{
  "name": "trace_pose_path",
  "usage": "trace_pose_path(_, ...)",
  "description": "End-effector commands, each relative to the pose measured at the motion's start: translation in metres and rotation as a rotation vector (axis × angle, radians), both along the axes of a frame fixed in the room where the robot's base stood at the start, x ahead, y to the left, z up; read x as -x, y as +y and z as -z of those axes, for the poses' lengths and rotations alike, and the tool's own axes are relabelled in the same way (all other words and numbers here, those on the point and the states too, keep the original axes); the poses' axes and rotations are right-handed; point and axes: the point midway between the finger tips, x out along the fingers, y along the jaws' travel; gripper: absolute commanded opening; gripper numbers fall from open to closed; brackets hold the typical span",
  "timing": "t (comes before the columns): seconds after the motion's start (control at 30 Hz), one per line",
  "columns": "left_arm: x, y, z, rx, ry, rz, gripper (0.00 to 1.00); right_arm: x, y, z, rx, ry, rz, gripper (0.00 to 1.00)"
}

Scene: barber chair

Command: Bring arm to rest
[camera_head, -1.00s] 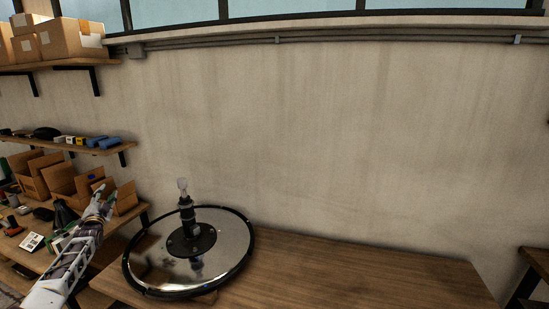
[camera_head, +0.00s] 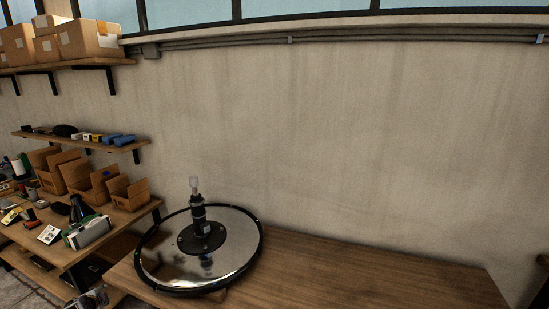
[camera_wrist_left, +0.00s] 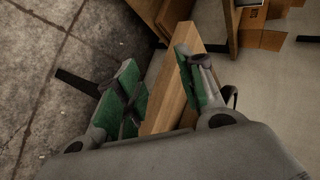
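My left gripper (camera_wrist_left: 158,72) shows in the left wrist view with its two green-padded fingers apart and nothing between them. The edge of a wooden surface (camera_wrist_left: 172,92) lies beyond the fingers. In the head view, a small part of what seems to be my left arm (camera_head: 88,299) shows at the bottom left edge, below the side table. My right arm and gripper are in neither view.
A round black-rimmed base (camera_head: 256,255) with an upright stem (camera_head: 198,215) stands on the wooden table (camera_head: 370,280), whose right part is clear. Open cardboard boxes (camera_head: 75,175) and tools crowd the side table. Shelves (camera_head: 80,142) hang above it. The wrist view shows concrete floor (camera_wrist_left: 40,70).

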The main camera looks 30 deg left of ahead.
Motion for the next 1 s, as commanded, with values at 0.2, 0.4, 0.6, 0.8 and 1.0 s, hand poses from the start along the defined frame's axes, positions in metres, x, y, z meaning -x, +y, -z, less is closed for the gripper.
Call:
trace_pose_path(0.2, 0.074, 0.001, 0.036, -0.014, 0.169, -0.05, 0.38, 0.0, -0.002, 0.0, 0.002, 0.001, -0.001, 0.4)
trace_pose_path(0.4, 0.122, 0.003, 0.051, -0.035, 0.271, -0.082, 0.38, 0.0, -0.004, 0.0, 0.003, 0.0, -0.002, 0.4)
trace_pose_path(0.6, 0.149, -0.011, 0.073, -0.021, 0.317, -0.101, 0.38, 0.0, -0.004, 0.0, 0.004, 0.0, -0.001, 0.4)
trace_pose_path(0.8, 0.16, -0.046, 0.11, 0.036, 0.319, -0.109, 0.38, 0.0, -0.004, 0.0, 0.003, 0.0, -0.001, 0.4)
trace_pose_path(1.0, 0.175, -0.101, 0.158, 0.118, 0.323, -0.12, 0.38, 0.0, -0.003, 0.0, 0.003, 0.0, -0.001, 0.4)
